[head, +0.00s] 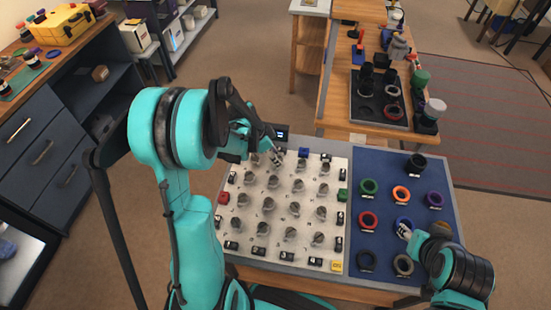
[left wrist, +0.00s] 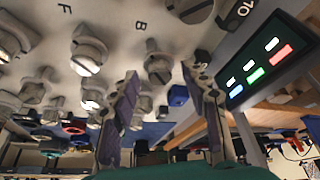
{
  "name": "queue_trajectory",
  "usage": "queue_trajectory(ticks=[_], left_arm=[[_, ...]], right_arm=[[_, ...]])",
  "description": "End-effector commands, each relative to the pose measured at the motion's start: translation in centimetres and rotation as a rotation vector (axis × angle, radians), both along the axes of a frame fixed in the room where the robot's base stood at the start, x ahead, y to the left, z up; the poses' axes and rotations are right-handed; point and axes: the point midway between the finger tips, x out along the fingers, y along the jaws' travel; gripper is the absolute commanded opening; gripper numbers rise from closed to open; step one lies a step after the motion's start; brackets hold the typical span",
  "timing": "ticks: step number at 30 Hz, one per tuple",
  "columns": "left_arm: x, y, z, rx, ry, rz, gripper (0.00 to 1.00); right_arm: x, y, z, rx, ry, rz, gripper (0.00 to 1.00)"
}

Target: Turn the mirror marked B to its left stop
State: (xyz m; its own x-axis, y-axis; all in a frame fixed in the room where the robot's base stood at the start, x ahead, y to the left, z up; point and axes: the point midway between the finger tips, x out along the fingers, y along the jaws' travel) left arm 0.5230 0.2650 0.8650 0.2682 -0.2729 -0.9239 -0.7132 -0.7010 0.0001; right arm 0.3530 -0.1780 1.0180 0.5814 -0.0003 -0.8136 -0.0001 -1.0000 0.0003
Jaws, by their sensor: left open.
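The mirror marked B (left wrist: 158,66) is a grey knob-like mount on the white board (head: 330,225); the printed B is beside it in the left wrist view. My left gripper (left wrist: 160,72) is open, its two fingertips on either side of that mirror; I cannot tell whether they touch it. In the head view my left gripper (head: 275,154) is over the board's far row and partly hides mirror B.
Similar mirrors surround B, including the one beside the F label (left wrist: 89,52). A dark display (left wrist: 264,65) with coloured bars stands close to my left gripper. A blue block (head: 304,152) sits at the board's far edge. Several rings lie on the blue mat (head: 385,250).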

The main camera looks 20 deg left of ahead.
Motion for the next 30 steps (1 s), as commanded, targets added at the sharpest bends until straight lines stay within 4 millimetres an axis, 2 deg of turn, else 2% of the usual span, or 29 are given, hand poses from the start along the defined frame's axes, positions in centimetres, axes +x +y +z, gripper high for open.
queue_trajectory(ticks=[3, 10, 11, 15, 16, 30], left_arm=[[0.17, -0.22, -0.62, 0.000, 0.000, 0.000, 0.46], [0.19, -0.24, -0.62, 0.000, 0.000, 0.001, 0.46], [0.19, -0.24, -0.62, 0.000, 0.000, 0.001, 0.43], [0.18, -0.23, -0.62, 0.000, 0.000, 0.001, 0.06], [0.18, -0.23, -0.62, 0.000, 0.000, 0.001, 0.00], [0.11, -0.30, -0.67, 0.001, 0.001, 0.073, 0.00]], right_arm=[[0.01, 0.00, -0.27, 0.000, 0.000, 0.000, 0.40], [0.01, 0.00, -0.20, 0.000, 0.000, 0.000, 0.40], [0.01, 0.00, -0.20, 0.000, 0.000, 0.000, 0.40], [0.01, 0.00, -0.20, 0.000, 0.000, 0.000, 0.40], [0.01, 0.00, -0.20, 0.000, 0.000, 0.000, 0.40], [0.01, 0.00, -0.41, 0.000, 0.000, 0.000, 0.40]])
